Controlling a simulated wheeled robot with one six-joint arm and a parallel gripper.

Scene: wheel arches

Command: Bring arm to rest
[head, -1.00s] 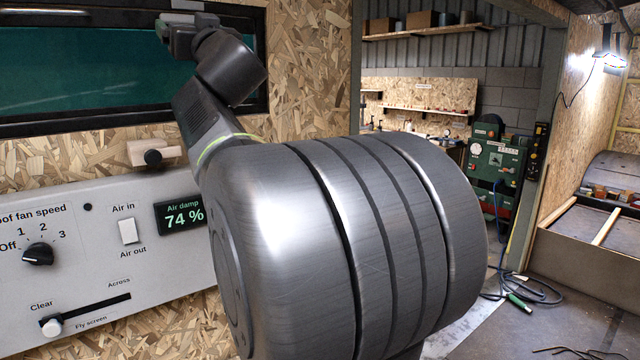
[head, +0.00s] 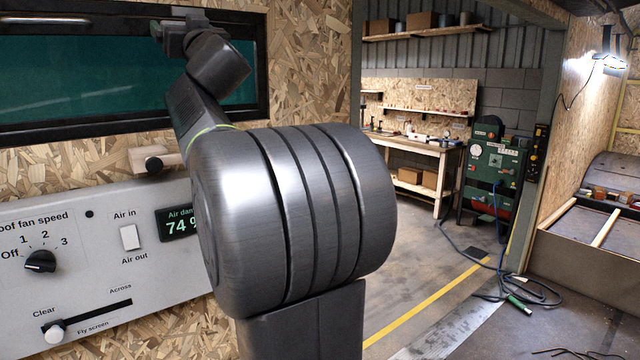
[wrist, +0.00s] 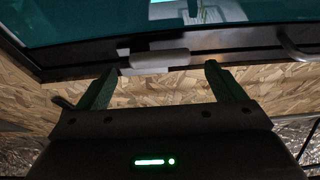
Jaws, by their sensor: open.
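My arm stands folded up in the middle of the head view, its big grey joint in front of the control panel (head: 95,300). My gripper (head: 172,28) is at the upper left of the head view, in front of the dark window (head: 80,75). In the wrist view my gripper (wrist: 160,85) has two green fingers spread wide apart with nothing between them. A pale handle or latch (wrist: 160,58) on the window's lower frame lies just beyond the fingertips. I cannot tell how near it is.
The panel carries a fan knob (head: 40,261), an air switch (head: 130,237), a fly screen slider (head: 53,332) and a display partly hidden by my arm. A wooden block with a black knob (head: 154,165) sits above it. A cable (head: 540,292) lies on the floor at right.

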